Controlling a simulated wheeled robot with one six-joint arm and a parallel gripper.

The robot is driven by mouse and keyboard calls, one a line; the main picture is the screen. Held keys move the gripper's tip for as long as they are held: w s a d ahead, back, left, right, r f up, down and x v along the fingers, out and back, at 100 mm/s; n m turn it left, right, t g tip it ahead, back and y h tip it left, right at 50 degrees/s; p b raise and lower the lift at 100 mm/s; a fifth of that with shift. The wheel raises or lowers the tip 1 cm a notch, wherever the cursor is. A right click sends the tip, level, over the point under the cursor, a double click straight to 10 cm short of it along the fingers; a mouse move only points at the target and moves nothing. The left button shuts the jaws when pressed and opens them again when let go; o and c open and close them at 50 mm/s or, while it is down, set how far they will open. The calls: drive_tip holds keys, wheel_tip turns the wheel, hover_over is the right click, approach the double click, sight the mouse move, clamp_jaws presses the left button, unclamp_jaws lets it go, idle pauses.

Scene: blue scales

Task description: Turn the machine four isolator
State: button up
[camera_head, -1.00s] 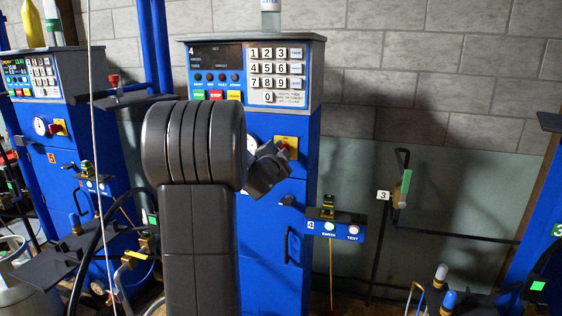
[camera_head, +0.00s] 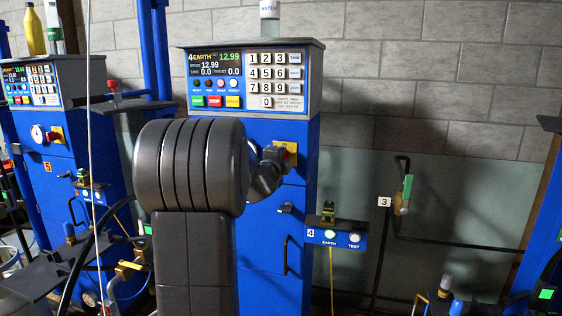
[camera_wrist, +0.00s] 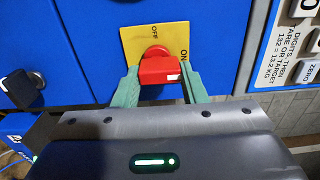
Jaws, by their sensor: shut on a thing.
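Machine four is the blue cabinet (camera_head: 300,230) in the middle of the head view. Its display (camera_head: 215,61) is lit and reads "4 EARTH" and 12.99. Its isolator is a red knob (camera_wrist: 158,70) on a yellow plate (camera_wrist: 140,42) marked OFF and ON, seen in the wrist view; the plate also shows in the head view (camera_head: 291,149). My gripper (camera_wrist: 157,82) is shut on the red knob, with one green finger on each side of it. The knob's white mark points toward the ON side. In the head view my arm hides part of the cabinet front and the knob.
A keypad (camera_head: 275,72) sits above the isolator. A small panel with EARTH and TEST lamps (camera_head: 336,236) juts out at the cabinet's right. Machine five (camera_head: 38,175) stands at the left. A black key-like knob (camera_wrist: 22,88) is left of the isolator in the wrist view.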

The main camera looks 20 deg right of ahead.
idle(0.4)
drive_tip(key=o, duration=1)
drive_tip(key=shift+s, duration=0.1)
drive_tip(key=v, duration=1.3)
drive_tip(key=shift+s+a+b, duration=0.25)
drive_tip(key=shift+b, duration=0.2)
drive_tip(key=x, duration=1.4)
drive_tip(key=shift+p, duration=0.45)
drive_tip(key=shift+s, duration=0.15)
